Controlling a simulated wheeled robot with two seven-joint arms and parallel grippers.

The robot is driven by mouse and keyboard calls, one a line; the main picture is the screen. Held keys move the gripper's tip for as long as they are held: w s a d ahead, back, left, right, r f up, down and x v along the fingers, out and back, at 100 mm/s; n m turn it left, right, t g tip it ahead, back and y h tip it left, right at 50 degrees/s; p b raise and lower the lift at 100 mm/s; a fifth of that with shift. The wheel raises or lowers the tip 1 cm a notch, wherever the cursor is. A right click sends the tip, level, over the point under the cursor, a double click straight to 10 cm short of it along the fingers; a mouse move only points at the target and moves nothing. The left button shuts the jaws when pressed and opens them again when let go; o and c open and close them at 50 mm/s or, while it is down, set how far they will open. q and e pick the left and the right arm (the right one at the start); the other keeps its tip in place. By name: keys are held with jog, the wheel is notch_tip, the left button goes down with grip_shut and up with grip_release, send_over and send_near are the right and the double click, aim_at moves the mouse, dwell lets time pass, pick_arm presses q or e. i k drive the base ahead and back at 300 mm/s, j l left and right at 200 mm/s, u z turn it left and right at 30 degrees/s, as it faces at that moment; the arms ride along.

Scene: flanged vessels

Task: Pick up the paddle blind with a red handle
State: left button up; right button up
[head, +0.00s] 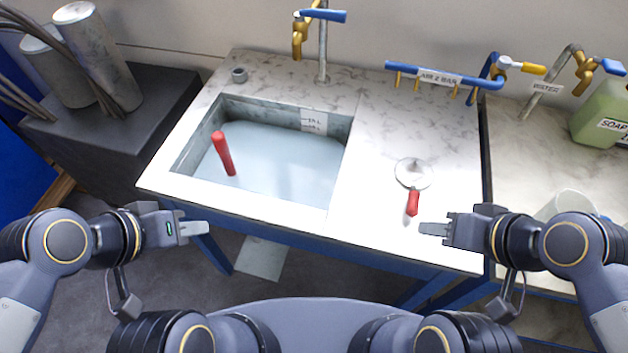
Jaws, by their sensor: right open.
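A paddle blind with a round metal disc (412,173) and a red handle (413,203) lies flat on the marble counter, right of the sink. Its handle points towards me. A second red handle (223,153) stands tilted out of the liquid in the sink; whatever is below the surface is hidden. My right gripper (433,229) is open and empty, a little in front and to the right of the first handle, apart from it. My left gripper (196,228) is off the counter's front edge, below the sink, with nothing seen in it; its jaw gap does not show.
The sink (285,155) holds cloudy liquid. A tap (322,40) and a blue pipe bar (430,75) stand along the back. A green soap bottle (603,115) and a white cup (567,204) are on the right counter. Counter around the paddle blind is clear.

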aim_at(416, 175)
jog(key=l+u, duration=0.2)
jog(key=u, duration=0.3)
jog(key=k+l+u, duration=0.1)
jog(key=u, duration=0.4)
jog(key=l+u, duration=0.15)
jog(key=u, duration=0.3)
jog(key=k+l+u, duration=0.1)
jog(key=u, duration=0.4)
jog(key=k+l, duration=0.25)
jog(key=k, duration=0.2)
jog(key=k+l, duration=0.2)
jog(key=k, duration=0.25)
